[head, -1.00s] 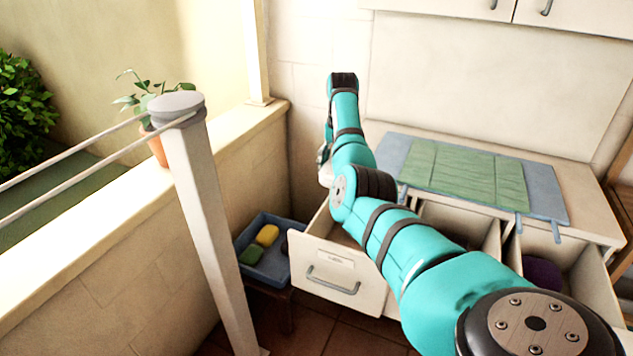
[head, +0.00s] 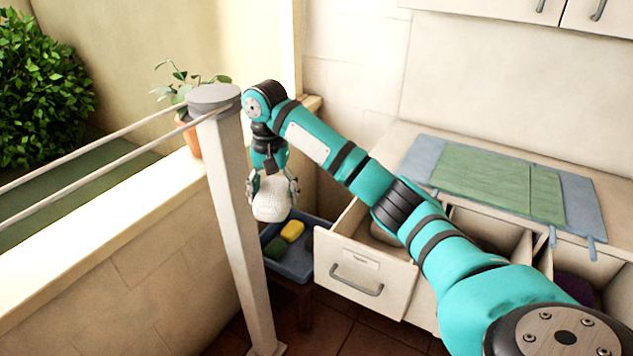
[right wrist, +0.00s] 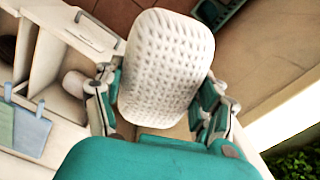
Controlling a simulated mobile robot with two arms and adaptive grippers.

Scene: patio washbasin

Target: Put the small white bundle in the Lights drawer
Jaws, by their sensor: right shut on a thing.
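My right gripper (head: 273,188) is shut on the small white bundle (head: 270,203), a rounded, woven-looking white thing, its fingers on either side. In the right wrist view the bundle (right wrist: 166,68) fills the middle, between the gripper's fingers (right wrist: 158,106). The gripper hangs left of the open leftmost drawer (head: 366,280), close to the post and above the blue tray in the picture. The drawer's label is too small to read. A pale rounded thing (head: 384,234) shows inside it, partly behind my arm. My left gripper is out of view.
A blue tray (head: 296,270) with a yellow and a green block stands left of the drawer. A white post (head: 236,220) with ropes and a potted plant (head: 190,130) are at the left. More open drawers (head: 488,229) lie under the counter to the right, partly behind my arm.

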